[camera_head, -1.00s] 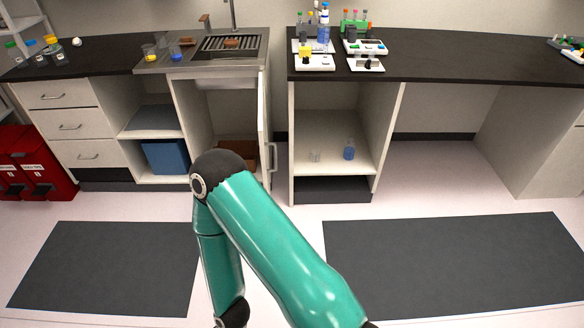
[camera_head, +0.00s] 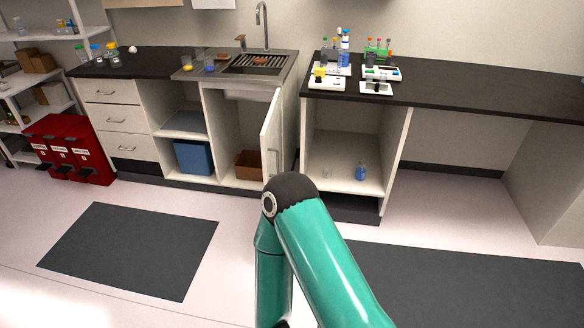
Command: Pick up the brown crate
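The brown crate (camera_head: 249,165) sits on the floor of the cupboard under the sink, near its right side. The cupboard's white door (camera_head: 271,139) stands open just right of the crate. One of my teal arms comes up from the bottom of the view, its dark elbow below and right of the crate. Neither gripper is in view.
A blue bin (camera_head: 194,157) stands in the open compartment left of the crate. Red bins (camera_head: 72,150) are at the left by a shelf rack. Dark floor mats (camera_head: 130,249) lie in front.

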